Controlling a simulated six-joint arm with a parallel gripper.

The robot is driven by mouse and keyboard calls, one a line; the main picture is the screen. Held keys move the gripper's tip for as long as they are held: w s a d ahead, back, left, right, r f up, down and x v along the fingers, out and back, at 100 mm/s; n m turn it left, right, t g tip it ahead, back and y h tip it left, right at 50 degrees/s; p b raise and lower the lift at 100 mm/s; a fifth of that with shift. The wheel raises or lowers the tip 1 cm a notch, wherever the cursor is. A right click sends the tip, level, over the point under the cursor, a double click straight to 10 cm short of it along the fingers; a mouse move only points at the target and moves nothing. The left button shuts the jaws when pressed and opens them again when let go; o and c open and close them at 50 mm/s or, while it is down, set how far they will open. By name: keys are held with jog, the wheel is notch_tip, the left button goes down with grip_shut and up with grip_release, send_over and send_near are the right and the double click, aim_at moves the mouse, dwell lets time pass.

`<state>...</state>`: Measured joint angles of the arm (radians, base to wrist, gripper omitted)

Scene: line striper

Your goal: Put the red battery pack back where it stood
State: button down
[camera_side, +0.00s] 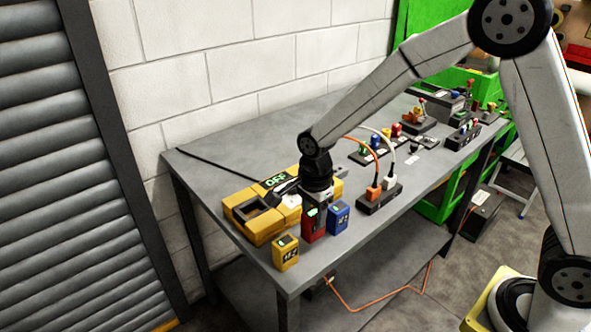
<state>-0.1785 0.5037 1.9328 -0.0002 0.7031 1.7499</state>
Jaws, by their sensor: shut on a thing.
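The red battery pack (313,226) is upright at the front left part of the grey table, with a small green display near its top. My gripper (316,200) comes down from above and is shut on the top of the red pack. A blue battery pack (338,217) stands close to its right, and a yellow battery pack (285,253) stands to its left near the table corner. Whether the red pack's base touches the table cannot be told. The yellow charger block (254,222), with an empty dark opening, lies behind the packs.
An "OFF" display (275,179) sits behind the yellow block. A black power strip (378,199) with orange and white plugs lies to the right. The table's back left is mostly clear, except for a black cable.

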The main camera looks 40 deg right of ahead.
aim_at(314, 223)
jog(key=shift+f, duration=1.4)
jog(key=shift+f, duration=0.1)
jog(key=shift+c, duration=1)
grip_release()
notch_tip(314, 223, up, 12)
jog(key=shift+r, duration=0.15)
jog(key=shift+s+d, duration=0.1)
jog(key=shift+s, duration=0.05)
